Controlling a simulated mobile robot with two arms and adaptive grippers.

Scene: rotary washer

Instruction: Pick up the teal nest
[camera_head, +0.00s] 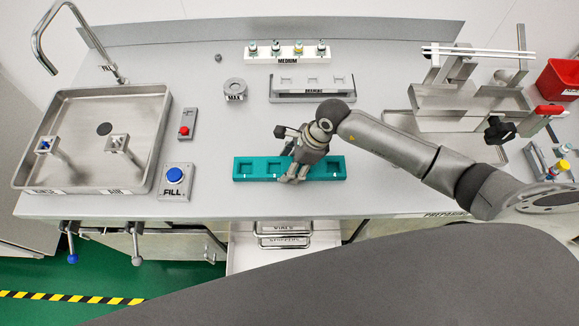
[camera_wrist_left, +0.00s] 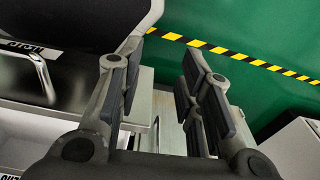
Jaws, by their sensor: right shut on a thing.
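The teal nest (camera_head: 255,168) is a long block with square recesses, lying at the front middle of the grey worktop in the head view. My right gripper (camera_head: 291,179) comes down over its middle and is shut on it. The gripper hides the nest's middle part; both ends show. I cannot tell whether the nest is lifted off the worktop. My left gripper (camera_wrist_left: 160,85) shows only in the left wrist view, its fingers apart with nothing between them, above the floor and drawer area.
A sink tray (camera_head: 157,110) and FILL button (camera_head: 175,175) stand left of the nest. A grey rack (camera_head: 310,96), a MAX ring (camera_head: 235,90) and a white MEDIUM rack (camera_head: 288,59) stand behind it. A metal stand (camera_head: 470,105) and red bin (camera_head: 558,80) are at right.

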